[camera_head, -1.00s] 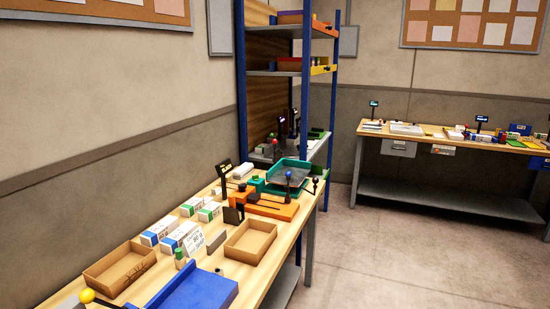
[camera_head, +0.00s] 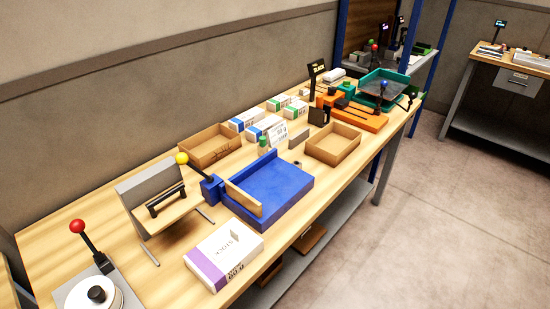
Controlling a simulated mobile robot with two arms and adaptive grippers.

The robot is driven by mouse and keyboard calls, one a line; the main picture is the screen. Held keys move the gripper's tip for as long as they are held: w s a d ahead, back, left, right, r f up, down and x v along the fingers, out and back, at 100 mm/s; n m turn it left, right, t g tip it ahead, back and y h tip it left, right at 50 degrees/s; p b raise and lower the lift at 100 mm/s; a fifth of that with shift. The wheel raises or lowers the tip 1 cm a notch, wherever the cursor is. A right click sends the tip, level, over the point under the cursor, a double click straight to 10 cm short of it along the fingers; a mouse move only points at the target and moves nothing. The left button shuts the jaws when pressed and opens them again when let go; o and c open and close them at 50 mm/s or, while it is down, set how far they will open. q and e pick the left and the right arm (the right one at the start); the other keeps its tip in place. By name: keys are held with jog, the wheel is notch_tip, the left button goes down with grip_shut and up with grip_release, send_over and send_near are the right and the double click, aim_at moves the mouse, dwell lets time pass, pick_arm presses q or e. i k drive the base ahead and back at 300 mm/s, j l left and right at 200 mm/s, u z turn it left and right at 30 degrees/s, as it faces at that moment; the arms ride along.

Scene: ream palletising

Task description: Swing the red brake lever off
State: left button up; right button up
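A lever with a red ball knob (camera_head: 77,226) and a dark shaft stands at the lower left of the bench, tilted up and to the left. Its foot meets a grey base (camera_head: 127,296) with a white round plate (camera_head: 75,291) and a black knob (camera_head: 97,294). The frame's lower edge cuts off part of this base. A smaller red knob (camera_head: 374,47) shows far back by the shelf rack; the distance hides its details. Neither of my grippers is in view.
A white and purple ream (camera_head: 222,256) lies right of the red lever. Behind are a grey stand (camera_head: 147,172), a yellow-knobbed lever (camera_head: 182,159), a blue tray (camera_head: 275,190) and cardboard trays (camera_head: 333,142). The floor at right is clear.

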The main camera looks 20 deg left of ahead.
aim_at(77, 226)
jog(key=u, duration=2.05)
